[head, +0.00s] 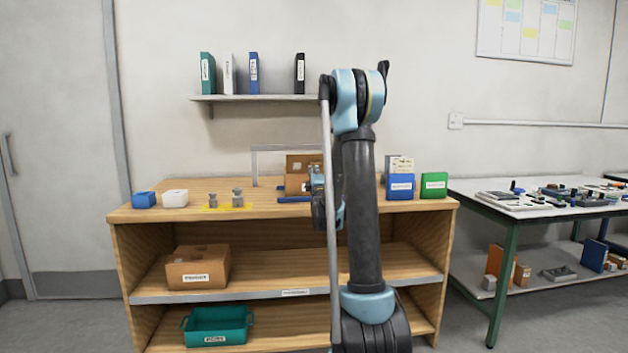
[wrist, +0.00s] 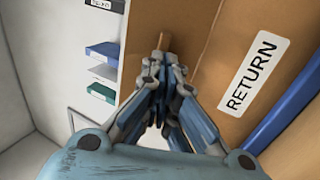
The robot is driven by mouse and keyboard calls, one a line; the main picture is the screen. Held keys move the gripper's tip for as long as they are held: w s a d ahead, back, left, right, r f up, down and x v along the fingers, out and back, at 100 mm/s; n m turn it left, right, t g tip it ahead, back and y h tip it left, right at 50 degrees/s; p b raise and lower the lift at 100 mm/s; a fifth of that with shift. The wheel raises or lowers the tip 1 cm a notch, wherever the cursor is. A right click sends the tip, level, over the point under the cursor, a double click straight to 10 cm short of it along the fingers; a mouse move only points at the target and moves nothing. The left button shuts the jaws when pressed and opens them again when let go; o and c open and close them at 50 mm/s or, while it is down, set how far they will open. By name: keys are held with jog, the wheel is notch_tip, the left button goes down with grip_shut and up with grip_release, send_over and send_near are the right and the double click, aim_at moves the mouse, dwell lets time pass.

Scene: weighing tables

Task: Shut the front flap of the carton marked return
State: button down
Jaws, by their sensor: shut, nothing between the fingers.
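The carton (head: 294,184) is brown and stands on the wooden bench top, partly hidden behind my arm. A brown panel (head: 294,160) stands up above its body in the head view. In the wrist view its brown face (wrist: 205,40) fills the upper middle and right, with a white RETURN label (wrist: 251,75). My gripper (wrist: 162,50) is shut and empty, its fingertips close to this face; I cannot tell whether they touch. In the head view my gripper (head: 317,185) is in front of the carton's right part. The flap's exact angle is unclear.
A blue strip (head: 292,200) lies at the carton's foot. Blue (head: 400,187) and green (head: 434,186) boxes stand to the right. Grey weights (head: 237,197), a white box (head: 175,198) and a blue box (head: 144,200) stand left. A thin grey frame (head: 254,165) rises behind.

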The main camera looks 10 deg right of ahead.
jog(key=shift+w+r, duration=0.15)
jog(key=shift+w, duration=0.2)
jog(key=shift+a, duration=0.1)
